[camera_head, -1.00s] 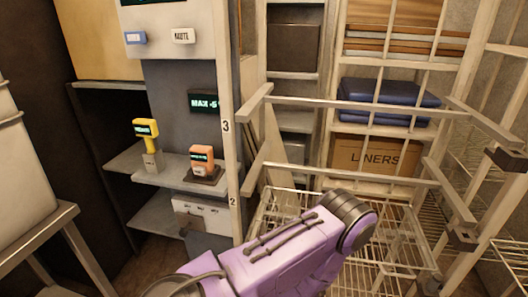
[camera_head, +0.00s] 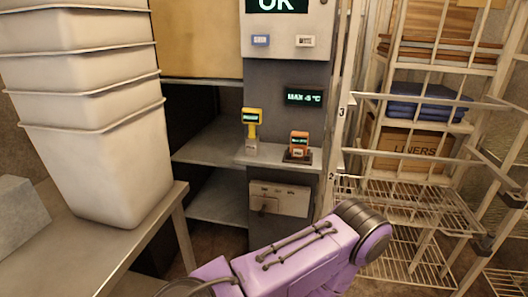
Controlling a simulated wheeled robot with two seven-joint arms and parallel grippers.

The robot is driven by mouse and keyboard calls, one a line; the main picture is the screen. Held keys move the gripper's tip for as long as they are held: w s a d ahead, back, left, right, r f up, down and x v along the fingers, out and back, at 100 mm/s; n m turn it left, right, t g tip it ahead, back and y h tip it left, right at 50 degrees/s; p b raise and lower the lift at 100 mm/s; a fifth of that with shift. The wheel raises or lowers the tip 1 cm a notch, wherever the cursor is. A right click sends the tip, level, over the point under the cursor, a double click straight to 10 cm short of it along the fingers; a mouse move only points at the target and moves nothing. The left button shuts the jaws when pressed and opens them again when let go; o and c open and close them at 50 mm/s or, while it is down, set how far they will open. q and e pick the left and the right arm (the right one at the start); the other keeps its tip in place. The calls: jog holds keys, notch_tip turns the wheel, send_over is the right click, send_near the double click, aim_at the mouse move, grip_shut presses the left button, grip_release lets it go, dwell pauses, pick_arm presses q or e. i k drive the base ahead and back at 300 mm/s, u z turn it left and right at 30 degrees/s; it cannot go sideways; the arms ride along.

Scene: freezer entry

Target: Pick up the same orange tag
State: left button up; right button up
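An orange device (camera_head: 299,145), which appears to be the orange tag, stands upright on a dark base on the small grey shelf (camera_head: 235,152). It has a small light label on its front, too small to read. A yellow device (camera_head: 252,125) stands to its left in a light grey holder. One of my purple arms crosses the bottom of the view, in front of and below the shelf. Neither of my grippers is in view, so whether either holds anything is hidden.
A panel (camera_head: 285,25) with an "OK" screen and two small labels hangs above. A "MAX" display (camera_head: 304,97) is below it. Stacked white bins (camera_head: 105,165) stand on a metal table (camera_head: 145,235) at left. A wire cart (camera_head: 410,205) is at right, before shelves with a LINERS box (camera_head: 410,145).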

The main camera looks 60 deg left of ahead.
aim_at(299, 140)
jog(key=u, duration=0.05)
jog(key=k, duration=0.1)
jog(key=u, duration=1.35)
